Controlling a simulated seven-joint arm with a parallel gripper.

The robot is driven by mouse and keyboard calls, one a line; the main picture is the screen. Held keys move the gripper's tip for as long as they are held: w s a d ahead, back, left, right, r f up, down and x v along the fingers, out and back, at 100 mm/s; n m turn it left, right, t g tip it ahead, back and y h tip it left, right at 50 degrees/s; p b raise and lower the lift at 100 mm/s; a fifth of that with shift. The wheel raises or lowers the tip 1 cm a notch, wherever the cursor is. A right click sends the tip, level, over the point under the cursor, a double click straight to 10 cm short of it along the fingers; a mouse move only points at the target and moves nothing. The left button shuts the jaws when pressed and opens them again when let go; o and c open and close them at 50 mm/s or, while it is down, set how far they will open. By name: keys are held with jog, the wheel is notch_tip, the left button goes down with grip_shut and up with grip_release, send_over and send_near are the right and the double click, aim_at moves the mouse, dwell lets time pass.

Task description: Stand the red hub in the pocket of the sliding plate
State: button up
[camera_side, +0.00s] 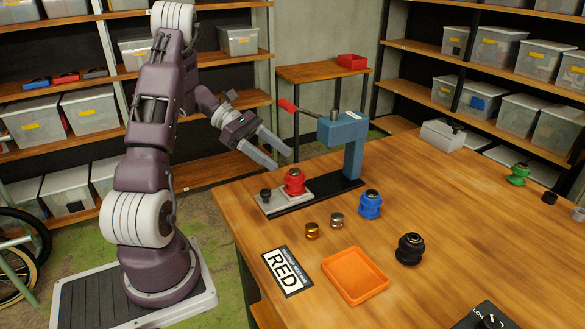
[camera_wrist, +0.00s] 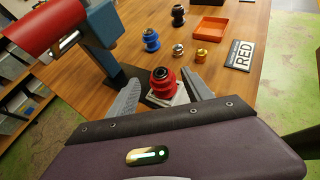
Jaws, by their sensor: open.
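The red hub (camera_side: 295,182) stands upright on the light grey sliding plate (camera_side: 272,206), at the end nearer the press. The pocket is hidden under the hub, so I cannot see how deep it sits. My gripper (camera_side: 282,158) is open and empty, a little above and to the left of the hub in the side view. In the wrist view the red hub (camera_wrist: 163,84) shows between and beyond the open fingertips, apart from them. The sliding plate (camera_wrist: 181,96) shows beside it there. A dark knob (camera_side: 265,194) stands at the plate's near end.
A blue press (camera_side: 352,145) with a red-handled lever (camera_side: 288,106) rises behind the plate on a black base. Blue (camera_side: 370,206), black (camera_side: 410,250) and green (camera_side: 518,175) hubs, small gold and silver pieces, an orange tray (camera_side: 377,289) and a RED sign (camera_side: 287,271) are on the table.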

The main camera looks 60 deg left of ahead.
jog(key=v, duration=0.5)
jog(key=d+r+m+g+y, duration=0.1)
jog(key=d+r+m+g, duration=0.15)
jog(key=d, duration=0.35)
jog(key=s+d+r+m+g+y, duration=0.1)
jog(key=d+r+m, duration=0.2)
jog(key=d+m, duration=0.15)
jog(key=d+r+m+g+y, duration=0.1)
jog(key=d+r+m+g, duration=0.15)
jog(key=d, duration=0.35)
jog(key=s+d+r+m+t+y, duration=0.1)
jog(key=s+d+m+t+y, duration=0.3)
jog(key=s+d+m+y, duration=0.3)
jog(key=s+d+m, duration=0.4)
jog(key=s+m, duration=0.1)
jog(key=m, duration=0.3)
jog(key=shift+s+r+m, duration=0.25)
jog(key=shift+r+m, duration=0.05)
jog(key=shift+m, duration=0.05)
